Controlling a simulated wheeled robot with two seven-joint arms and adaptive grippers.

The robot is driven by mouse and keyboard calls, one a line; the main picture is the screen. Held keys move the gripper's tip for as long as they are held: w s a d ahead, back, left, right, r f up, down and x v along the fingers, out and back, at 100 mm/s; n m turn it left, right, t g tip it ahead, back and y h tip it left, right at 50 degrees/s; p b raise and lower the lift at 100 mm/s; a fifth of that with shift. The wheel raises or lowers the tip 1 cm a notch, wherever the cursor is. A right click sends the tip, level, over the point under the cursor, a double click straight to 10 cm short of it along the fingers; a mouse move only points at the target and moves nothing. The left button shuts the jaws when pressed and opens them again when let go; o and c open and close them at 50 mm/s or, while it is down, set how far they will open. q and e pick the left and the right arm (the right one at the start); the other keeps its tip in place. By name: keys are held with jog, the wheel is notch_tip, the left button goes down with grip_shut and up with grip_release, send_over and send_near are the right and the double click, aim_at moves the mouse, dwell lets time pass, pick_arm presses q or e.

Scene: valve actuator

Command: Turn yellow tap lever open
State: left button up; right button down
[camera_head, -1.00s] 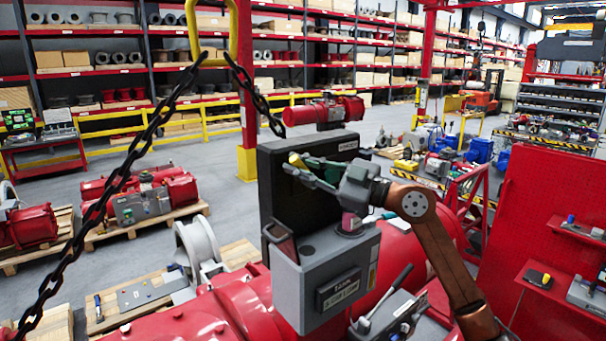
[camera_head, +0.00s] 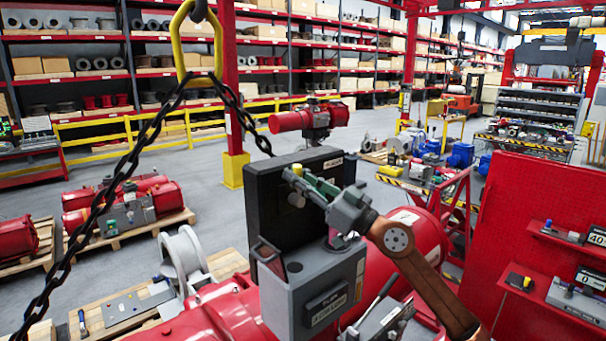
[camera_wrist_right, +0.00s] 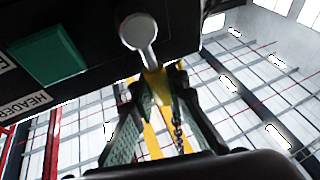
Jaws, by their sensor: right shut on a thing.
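The yellow tap lever (camera_wrist_right: 153,82) shows in the right wrist view, running down from a round grey metal hub (camera_wrist_right: 138,30) on a dark panel (camera_wrist_right: 90,20). My right gripper (camera_wrist_right: 155,92) has its two green-padded fingers closed around the lever's end. In the head view the yellow lever tip (camera_head: 297,169) shows at the fingertips of my right gripper (camera_head: 302,179), in front of the black upright panel (camera_head: 264,205). Much of the lever is hidden by the fingers there. My left gripper is not in view.
A grey box (camera_head: 300,290) stands below the panel, by the large red actuator body (camera_head: 415,232). A black chain (camera_head: 88,215) with a yellow link (camera_head: 182,45) hangs at left. A red pegboard (camera_head: 525,220) with small shelves stands at right. Open floor lies behind.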

jog(key=shift+r, duration=0.1)
dwell(0.3)
jog(key=c, duration=1.8)
grip_release()
jog(key=shift+c, duration=0.2)
jog(key=v, duration=1.2)
